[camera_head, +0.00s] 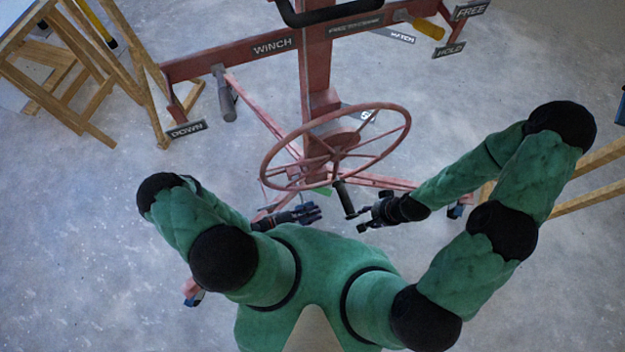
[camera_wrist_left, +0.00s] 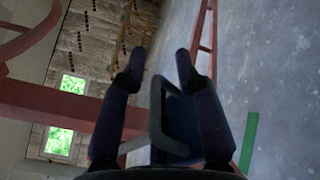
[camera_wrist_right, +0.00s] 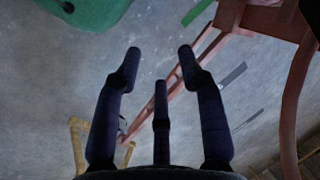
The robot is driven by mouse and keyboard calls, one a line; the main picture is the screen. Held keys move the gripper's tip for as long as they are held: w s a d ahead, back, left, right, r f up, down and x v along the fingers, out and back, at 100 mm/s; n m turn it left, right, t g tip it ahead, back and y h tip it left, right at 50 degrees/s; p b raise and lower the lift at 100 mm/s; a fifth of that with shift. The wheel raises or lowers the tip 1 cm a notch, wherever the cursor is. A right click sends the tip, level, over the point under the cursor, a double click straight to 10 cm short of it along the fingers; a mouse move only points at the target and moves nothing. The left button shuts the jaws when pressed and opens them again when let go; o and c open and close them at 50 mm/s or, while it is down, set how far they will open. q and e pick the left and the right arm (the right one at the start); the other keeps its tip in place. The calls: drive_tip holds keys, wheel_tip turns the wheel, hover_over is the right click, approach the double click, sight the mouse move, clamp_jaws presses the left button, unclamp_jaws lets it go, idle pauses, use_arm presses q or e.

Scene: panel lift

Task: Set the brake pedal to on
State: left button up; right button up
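I cannot clearly make out the brake pedal in any view. A small green piece (camera_head: 323,190) shows low behind the handwheel; a green bar (camera_wrist_left: 248,143) shows in the left wrist view and another (camera_wrist_right: 198,12) in the right wrist view, but I cannot tell whether they belong to the pedal. My left gripper (camera_head: 312,213) is below the wheel, its fingers apart. A dark blue, grey-edged part (camera_wrist_left: 178,115) shows between them in the left wrist view; contact is unclear.
The red handwheel (camera_head: 405,130) stands just ahead of both grippers on the red lift frame (camera_head: 317,65). Signs read WINCH, DOWN, FREE and HOLD. A yellow handle (camera_head: 428,29) is at upper right. Wooden trestles (camera_head: 85,75) stand at left.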

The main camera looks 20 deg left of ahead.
use_arm(q)
drive_tip(key=shift+a, duration=0.1)
idle(0.3)
drive_tip(key=shift+a, duration=0.2)
drive_tip(key=v, duration=1.1)
drive_tip(key=shift+s+a, duration=0.15)
drive_tip(key=shift+s, duration=0.15)
